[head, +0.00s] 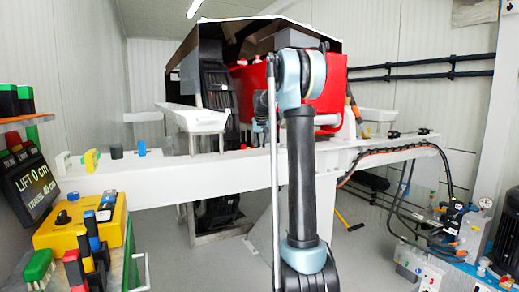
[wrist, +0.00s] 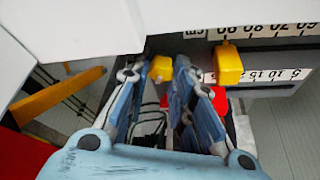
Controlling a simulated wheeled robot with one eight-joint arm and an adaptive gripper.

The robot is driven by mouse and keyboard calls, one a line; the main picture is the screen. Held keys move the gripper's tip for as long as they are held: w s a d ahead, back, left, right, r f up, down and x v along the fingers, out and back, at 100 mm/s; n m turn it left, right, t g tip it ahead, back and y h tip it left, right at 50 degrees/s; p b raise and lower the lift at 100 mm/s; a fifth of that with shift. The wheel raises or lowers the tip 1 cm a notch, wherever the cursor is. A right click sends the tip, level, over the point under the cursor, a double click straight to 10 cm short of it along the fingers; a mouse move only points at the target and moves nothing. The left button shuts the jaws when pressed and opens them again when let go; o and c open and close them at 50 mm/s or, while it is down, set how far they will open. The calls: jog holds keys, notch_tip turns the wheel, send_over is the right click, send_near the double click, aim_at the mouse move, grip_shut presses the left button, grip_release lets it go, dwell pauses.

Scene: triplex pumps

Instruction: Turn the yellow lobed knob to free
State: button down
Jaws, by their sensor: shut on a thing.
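In the wrist view a yellow knob (wrist: 161,68) shows between the tips of my gripper (wrist: 163,79). The blue-grey fingers come close on both sides of it and my gripper is shut on it. Its lobes and its turned position cannot be made out, as the fingers cover part of it. A second yellow block-shaped piece (wrist: 228,62) stands just right of the fingers, in front of white number scales (wrist: 265,76). In the head view my arm hides the gripper and the knob.
A white panel (wrist: 75,25) lies close at the upper left of the wrist view, with a yellow bar (wrist: 60,95) below it. A red part (wrist: 219,98) sits right of the fingers. In the head view a white beam (head: 180,180) crosses in front of the red machine (head: 328,90).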

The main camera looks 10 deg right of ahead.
jog(key=shift+w, duration=0.2)
jog(key=c, duration=1.4)
grip_release()
jog(key=shift+o, duration=0.2)
jog(key=shift+s, duration=0.1)
jog(key=v, duration=0.4)
jog(key=shift+s+r, duration=0.1)
jog(key=shift+r, duration=0.25)
jog(key=shift+v, duration=1.55)
